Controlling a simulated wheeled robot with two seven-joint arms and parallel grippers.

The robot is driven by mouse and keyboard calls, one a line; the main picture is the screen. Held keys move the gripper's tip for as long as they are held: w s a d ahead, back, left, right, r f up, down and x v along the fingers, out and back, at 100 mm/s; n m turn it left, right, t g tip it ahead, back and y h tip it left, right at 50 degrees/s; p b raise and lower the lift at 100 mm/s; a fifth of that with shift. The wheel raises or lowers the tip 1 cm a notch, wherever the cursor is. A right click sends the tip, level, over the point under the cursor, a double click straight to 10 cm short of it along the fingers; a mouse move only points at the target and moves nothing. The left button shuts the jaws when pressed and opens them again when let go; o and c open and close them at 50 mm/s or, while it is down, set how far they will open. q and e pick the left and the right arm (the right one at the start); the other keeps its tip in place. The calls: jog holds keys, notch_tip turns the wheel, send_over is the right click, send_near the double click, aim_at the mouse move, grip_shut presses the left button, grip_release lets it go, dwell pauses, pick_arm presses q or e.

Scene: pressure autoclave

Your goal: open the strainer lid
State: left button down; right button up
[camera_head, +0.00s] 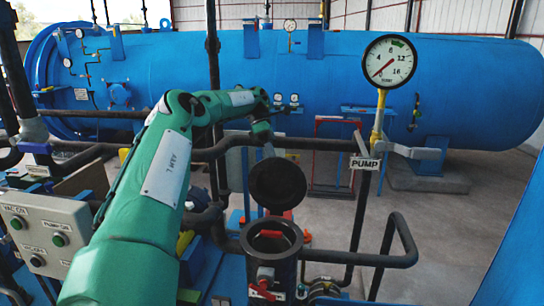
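The strainer (272,268) is a black upright cylinder at the lower middle, with its round mouth facing up and uncovered. The dark round strainer lid (277,184) stands raised and tilted above and behind the mouth, apart from the front of the rim. My green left arm reaches in from the lower left and bends down at the wrist. My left gripper (267,148) is just above the lid's upper edge. It is small and dark, and I cannot tell whether its fingers touch the lid or are open. My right gripper is not in view.
A large blue autoclave (370,100) spans the back. A pressure gauge (389,62) and a PUMP sign (365,163) stand right of the strainer. Black pipes (375,258) run close to its right. A control box (45,235) is at left. Floor at right is clear.

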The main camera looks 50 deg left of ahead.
pick_arm(q)
jog(key=shift+a+f, duration=0.1)
jog(key=shift+f, duration=0.45)
jog(key=shift+g, duration=0.3)
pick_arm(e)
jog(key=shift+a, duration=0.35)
pick_arm(q)
jog(key=c, duration=1.5)
grip_release()
jog(key=shift+r, duration=0.15)
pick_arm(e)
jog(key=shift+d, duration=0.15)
pick_arm(q)
jog(key=shift+r, duration=0.1)
